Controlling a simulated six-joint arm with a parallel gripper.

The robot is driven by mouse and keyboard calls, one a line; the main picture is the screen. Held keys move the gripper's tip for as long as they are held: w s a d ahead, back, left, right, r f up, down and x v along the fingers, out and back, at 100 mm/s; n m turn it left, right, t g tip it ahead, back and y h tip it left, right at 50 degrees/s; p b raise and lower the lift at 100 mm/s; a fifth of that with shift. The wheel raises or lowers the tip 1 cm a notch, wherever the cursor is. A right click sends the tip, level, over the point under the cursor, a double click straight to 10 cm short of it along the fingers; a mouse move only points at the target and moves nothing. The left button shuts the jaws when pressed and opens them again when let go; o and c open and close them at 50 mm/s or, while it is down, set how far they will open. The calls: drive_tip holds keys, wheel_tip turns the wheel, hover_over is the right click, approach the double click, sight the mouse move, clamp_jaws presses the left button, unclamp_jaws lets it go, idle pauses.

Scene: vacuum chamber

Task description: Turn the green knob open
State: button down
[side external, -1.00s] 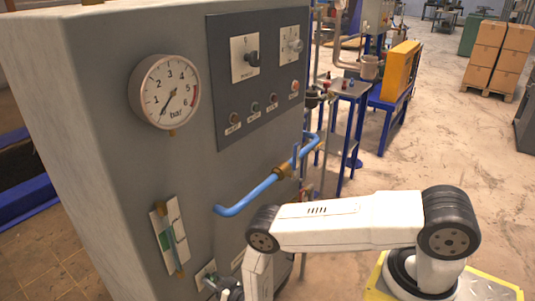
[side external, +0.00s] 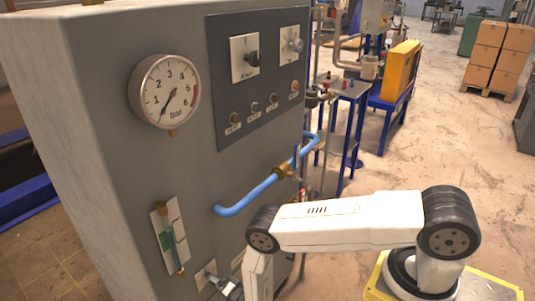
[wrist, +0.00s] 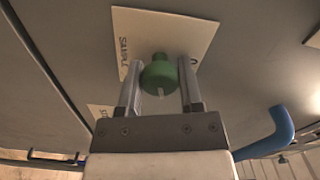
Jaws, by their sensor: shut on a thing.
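The green knob (wrist: 159,76) shows in the wrist view, in front of a pale plate (wrist: 150,28) lettered "SAMPLE" on the grey panel. It has a small white mark on its near side. My gripper (wrist: 160,88) has one finger on each side of the knob and is shut on it. In the side external view my gripper (side external: 224,285) is low at the panel, beside a small pale plate (side external: 205,274). The knob itself cannot be made out there.
A blue pipe (side external: 245,196) with a brass fitting (side external: 285,172) runs across the panel above my arm. A pressure gauge (side external: 165,92) and a sight tube (side external: 168,238) are on the panel to the left. Open floor lies to the right.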

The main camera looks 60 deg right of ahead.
drive_tip(key=shift+m, duration=1.6)
drive_tip(key=shift+c, duration=1.2)
unclamp_jaws()
drive_tip(key=shift+s, duration=0.1)
drive_tip(key=s, duration=0.7)
drive_tip(key=shift+s, duration=0.35)
drive_tip(key=shift+w, duration=0.15)
